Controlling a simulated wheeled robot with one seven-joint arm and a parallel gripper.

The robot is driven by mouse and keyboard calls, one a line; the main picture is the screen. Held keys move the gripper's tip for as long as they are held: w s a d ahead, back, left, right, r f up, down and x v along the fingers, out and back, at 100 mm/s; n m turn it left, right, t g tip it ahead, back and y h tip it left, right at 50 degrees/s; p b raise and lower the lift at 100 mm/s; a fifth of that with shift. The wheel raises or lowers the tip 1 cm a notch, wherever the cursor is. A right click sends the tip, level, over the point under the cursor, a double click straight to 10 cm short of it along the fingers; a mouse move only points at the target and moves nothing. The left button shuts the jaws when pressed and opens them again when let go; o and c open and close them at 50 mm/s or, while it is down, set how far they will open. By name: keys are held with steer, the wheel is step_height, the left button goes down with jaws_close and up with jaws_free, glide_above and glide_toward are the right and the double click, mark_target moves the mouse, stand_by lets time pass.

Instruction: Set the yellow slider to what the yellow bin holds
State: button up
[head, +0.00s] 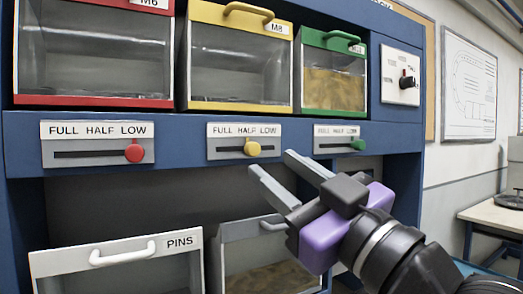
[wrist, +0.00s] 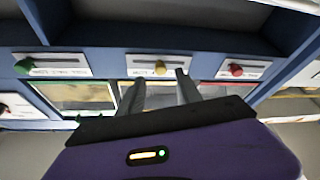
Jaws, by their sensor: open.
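The yellow slider (head: 253,147) has a round yellow knob in a slot on a plate marked FULL, HALF, LOW. The knob sits near the slot's middle, slightly right of HALF in the head view; the wrist view shows it upside down (wrist: 160,68). The yellow bin (head: 241,60) hangs above it, with a clear front and a yellow rim labelled M8. Its inside looks mostly empty and grey, with perhaps a thin dark layer at the bottom; reflections make this unclear. My gripper (head: 271,162) is open and empty, its fingertips just below and right of the yellow knob, seemingly apart from it.
The red slider (head: 134,150) and green slider (head: 358,145) flank it, both near LOW. A red bin (head: 96,55) and a green bin (head: 333,75) with brown contents hang above. Below are a PINS bin (head: 120,262) and another pale bin. A dial panel (head: 401,75) is at right.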

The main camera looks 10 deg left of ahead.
mark_target(257, 152)
steer(key=p+x, duration=0.1)
steer(key=x, duration=0.4)
steer(key=shift+w+a+r, duration=0.15)
steer(key=shift+w+a, duration=0.1)
steer(key=shift+c, duration=0.4)
jaws_close()
steer(key=shift+d, duration=0.1)
stand_by(0.8)
